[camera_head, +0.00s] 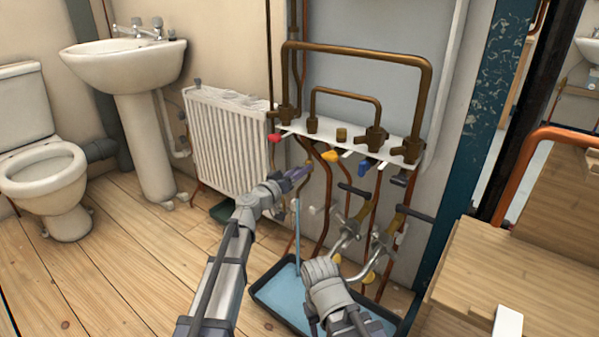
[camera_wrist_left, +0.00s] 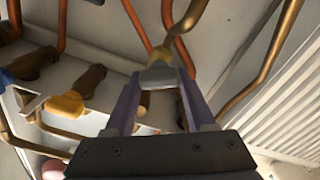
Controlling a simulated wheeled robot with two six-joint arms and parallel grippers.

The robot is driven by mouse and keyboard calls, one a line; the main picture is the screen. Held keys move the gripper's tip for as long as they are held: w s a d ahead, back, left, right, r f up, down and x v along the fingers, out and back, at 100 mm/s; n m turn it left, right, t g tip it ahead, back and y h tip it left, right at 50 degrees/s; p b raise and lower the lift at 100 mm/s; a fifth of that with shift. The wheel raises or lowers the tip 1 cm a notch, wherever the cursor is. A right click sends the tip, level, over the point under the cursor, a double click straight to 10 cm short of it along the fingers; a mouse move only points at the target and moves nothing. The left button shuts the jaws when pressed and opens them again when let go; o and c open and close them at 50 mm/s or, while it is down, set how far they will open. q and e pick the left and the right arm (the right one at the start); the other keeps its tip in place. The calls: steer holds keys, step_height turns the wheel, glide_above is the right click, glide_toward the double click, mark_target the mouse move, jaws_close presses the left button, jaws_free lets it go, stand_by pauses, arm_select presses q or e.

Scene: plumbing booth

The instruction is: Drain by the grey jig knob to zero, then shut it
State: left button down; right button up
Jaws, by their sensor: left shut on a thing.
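My left gripper (camera_head: 299,172) reaches in from the left below the white manifold shelf (camera_head: 350,139). In the left wrist view its purple fingers (camera_wrist_left: 160,95) are shut on a grey knob (camera_wrist_left: 159,77) on a brass stem. The knob is hidden in the head view. A thin blue stream of water (camera_head: 297,235) falls beside the gripper into the dark tray (camera_head: 262,297) on the floor, which holds blue water. No gauge reading is visible.
Red (camera_head: 274,138), yellow (camera_head: 329,156) and blue (camera_head: 363,169) knobs hang under the shelf. A white radiator (camera_head: 225,140) stands left; a wooden cabinet (camera_head: 520,270) stands right. The floor at left is clear.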

arm_select(q)
steer(key=n, duration=0.6)
steer(key=shift+w+a+f, duration=0.1)
steer(key=shift+f, duration=0.1)
steer(key=n, duration=0.6)
steer(key=shift+f+b, duration=0.15)
steer(key=shift+b, duration=0.15)
steer(key=shift+n, duration=0.3)
steer(key=shift+c, duration=1.2)
jaws_free()
